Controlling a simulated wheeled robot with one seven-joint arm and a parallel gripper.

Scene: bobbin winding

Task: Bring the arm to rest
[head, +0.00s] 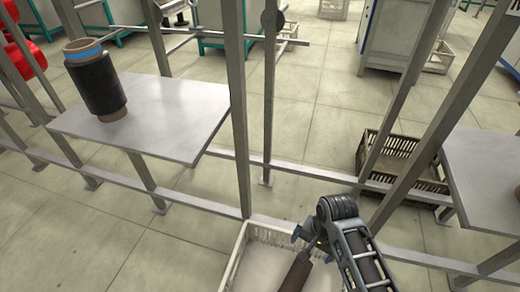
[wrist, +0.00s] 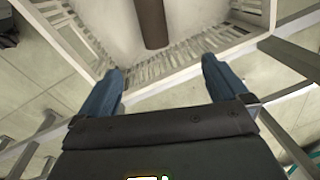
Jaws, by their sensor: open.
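My gripper (wrist: 158,85) shows in the wrist view with its two blue fingers wide apart and nothing between them. In the head view my gripper (head: 308,238) is at the lower middle, above a white crate (head: 236,262). A brown tube (head: 296,272) lies in that crate, partly hidden by my arm. The tube also shows in the wrist view (wrist: 152,24), beyond the fingertips and apart from them. The crate's slatted wall (wrist: 190,50) spans the upper part of the wrist view.
A black bobbin (head: 100,88) with a blue band stands on a grey shelf (head: 180,135) at left. Metal posts (head: 238,100) and rails rise close to my arm.

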